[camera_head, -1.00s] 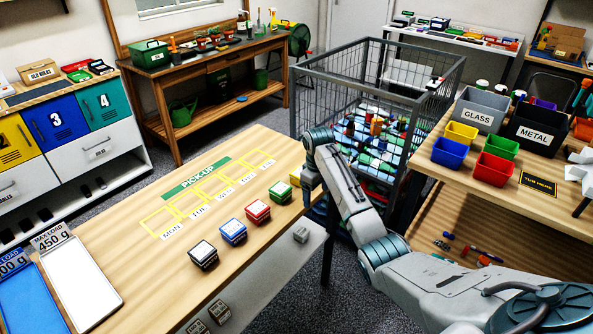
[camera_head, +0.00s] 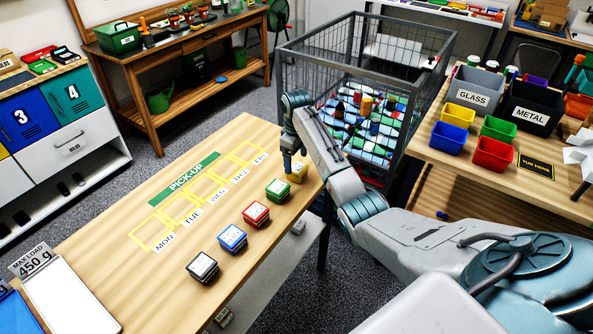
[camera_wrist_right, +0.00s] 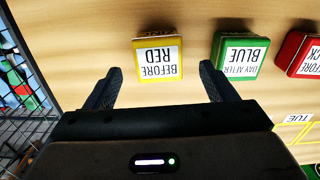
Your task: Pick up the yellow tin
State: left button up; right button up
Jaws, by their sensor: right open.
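The yellow tin (camera_head: 298,172) stands on the wooden pick-up table (camera_head: 120,215) at the right end of a row of tins. In the right wrist view the yellow tin (camera_wrist_right: 158,57) has a white label reading "BEFORE RED", upside down. My right gripper (camera_wrist_right: 160,75) is open, its two fingers apart on either side of the near edge of the yellow tin, just short of it. In the head view my right gripper (camera_head: 289,168) is beside the tin and partly covers it. My left gripper is not in view.
The green tin (camera_head: 278,190) stands next to the yellow one, then the red tin (camera_head: 256,214), blue tin (camera_head: 232,238) and black tin (camera_head: 202,267). A wire cage (camera_head: 300,62) stands behind the table's far right end. The yellow outlined day slots are empty.

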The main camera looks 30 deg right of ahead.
aim_at(297, 167)
notch_tip(297, 167, down, 4)
jog(key=shift+s+r+p, duration=0.1)
jog(key=shift+r+p, duration=0.05)
jog(key=shift+p, duration=0.6)
jog(key=shift+d+f, duration=0.1)
jog(key=shift+f, duration=0.5)
jog(key=c, duration=0.6)
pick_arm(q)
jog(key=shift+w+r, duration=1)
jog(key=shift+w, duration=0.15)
pick_arm(e)
jog(key=c, duration=0.5)
